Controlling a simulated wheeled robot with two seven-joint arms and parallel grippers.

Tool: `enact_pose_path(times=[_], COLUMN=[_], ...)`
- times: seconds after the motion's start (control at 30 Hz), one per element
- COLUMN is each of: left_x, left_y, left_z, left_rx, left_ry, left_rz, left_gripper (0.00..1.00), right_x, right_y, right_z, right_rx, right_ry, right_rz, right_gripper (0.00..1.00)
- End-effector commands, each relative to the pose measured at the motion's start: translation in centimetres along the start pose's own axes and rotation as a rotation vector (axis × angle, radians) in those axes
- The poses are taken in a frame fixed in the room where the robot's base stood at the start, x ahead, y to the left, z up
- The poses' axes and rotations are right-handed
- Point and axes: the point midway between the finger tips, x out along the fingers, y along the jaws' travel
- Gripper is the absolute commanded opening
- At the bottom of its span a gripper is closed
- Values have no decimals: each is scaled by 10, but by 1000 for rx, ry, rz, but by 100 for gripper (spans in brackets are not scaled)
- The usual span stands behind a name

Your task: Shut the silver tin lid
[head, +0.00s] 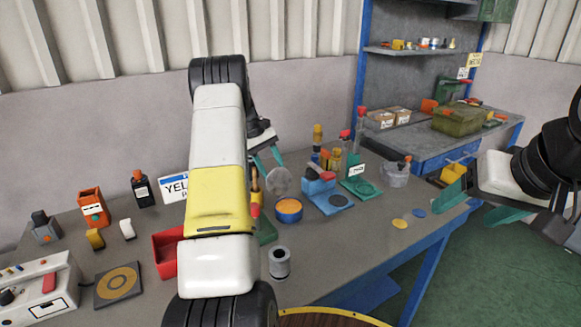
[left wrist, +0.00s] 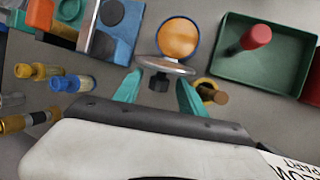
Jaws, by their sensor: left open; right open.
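A round tin (head: 289,213) with a blue rim and orange inside stands open on the table; it also shows in the left wrist view (left wrist: 178,38). Its silver lid (head: 280,181) is raised at the tin's back edge. In the left wrist view the lid (left wrist: 165,66) shows nearly edge-on, with a dark knob (left wrist: 158,84) on its near face. My left gripper (head: 268,160) is open just behind the lid, its fingers on either side of the knob in the left wrist view (left wrist: 158,92). Contact cannot be told. My right gripper (head: 477,206) is open and empty, off the table's right side.
A green tray (left wrist: 265,50) with a red-topped item lies beside the tin. A blue block fixture (head: 325,195) stands to its right, a metal spool (head: 279,263) in front, and a red bin (head: 166,252) to the left. The table's right front is mostly clear around two small discs.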

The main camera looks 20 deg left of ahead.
Motion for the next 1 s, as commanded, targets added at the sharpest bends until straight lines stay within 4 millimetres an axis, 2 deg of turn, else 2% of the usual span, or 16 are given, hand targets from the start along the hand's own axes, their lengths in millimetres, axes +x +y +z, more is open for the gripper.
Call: enact_pose_path(times=[0.33,0.37,0.5,0.6,1.0], left_x=[7,6,6,6,6], left_y=[0,0,0,0,0], left_z=[0,0,0,0,0], left_rx=[0,0,0,0,0], left_ry=[0,0,0,0,1], left_rz=[0,0,0,0,1], left_gripper=[48,44,17,0,0], right_x=[0,0,0,0,0], right_y=[0,0,0,0,0], right_z=[0,0,0,0,0], right_rx=[0,0,0,0,0], right_ry=[0,0,0,0,0], right_rz=[0,0,0,0,0], right_gripper=[72,72,72,72,72])
